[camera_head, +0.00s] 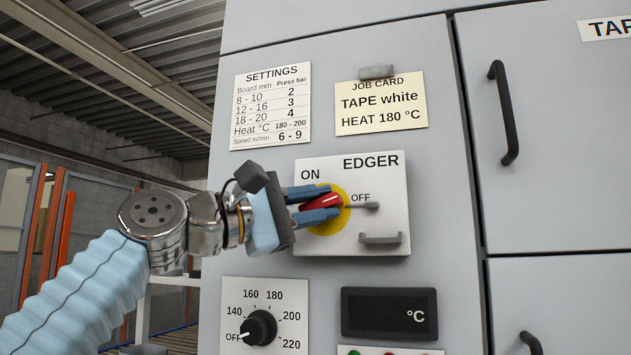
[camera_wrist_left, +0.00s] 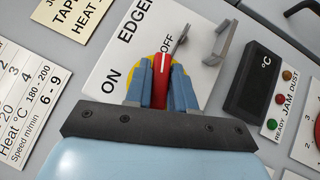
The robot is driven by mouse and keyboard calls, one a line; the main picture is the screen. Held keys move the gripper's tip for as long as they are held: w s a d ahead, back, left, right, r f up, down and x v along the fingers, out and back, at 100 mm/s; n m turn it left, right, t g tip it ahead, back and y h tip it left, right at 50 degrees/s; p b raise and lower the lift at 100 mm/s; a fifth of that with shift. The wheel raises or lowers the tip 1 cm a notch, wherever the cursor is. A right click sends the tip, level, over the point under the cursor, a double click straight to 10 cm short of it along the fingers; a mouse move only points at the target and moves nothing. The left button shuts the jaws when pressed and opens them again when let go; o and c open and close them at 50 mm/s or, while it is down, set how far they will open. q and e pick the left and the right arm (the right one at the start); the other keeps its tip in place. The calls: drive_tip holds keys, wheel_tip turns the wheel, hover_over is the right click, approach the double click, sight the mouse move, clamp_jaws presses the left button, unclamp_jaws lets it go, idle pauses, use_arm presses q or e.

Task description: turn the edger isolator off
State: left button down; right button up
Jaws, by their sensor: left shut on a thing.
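The edger isolator is a red handle (camera_head: 322,203) with a white line on a yellow disc (camera_head: 329,228), on a white panel marked EDGER (camera_head: 380,165). ON is printed at its upper left and OFF at its right. My left gripper (camera_head: 318,204) reaches in from the left, its blue fingers on either side of the handle, shut on it. In the left wrist view the red handle (camera_wrist_left: 161,82) sits between the fingers (camera_wrist_left: 162,85), its white line towards the OFF side. The fingers partly hide the handle and disc. My right gripper is not in view.
A small grey lever (camera_head: 368,206) and a grey bracket (camera_head: 381,239) stick out right of the handle. Below are a black temperature dial (camera_head: 259,328) at OFF and a dark °C display (camera_head: 389,313). A black cabinet handle (camera_head: 504,112) projects at the right.

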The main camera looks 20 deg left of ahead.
use_arm(q)
drive_tip(key=shift+m+g+y+p, duration=0.45)
drive_tip(key=shift+m+g, duration=0.25)
drive_tip(key=shift+m, duration=0.2)
drive_tip(key=c, duration=1)
unclamp_jaws()
drive_tip(key=shift+d, duration=0.1)
drive_tip(key=shift+c, duration=0.2)
drive_tip(key=b+v, duration=0.2)
drive_tip(key=v, duration=1.2)
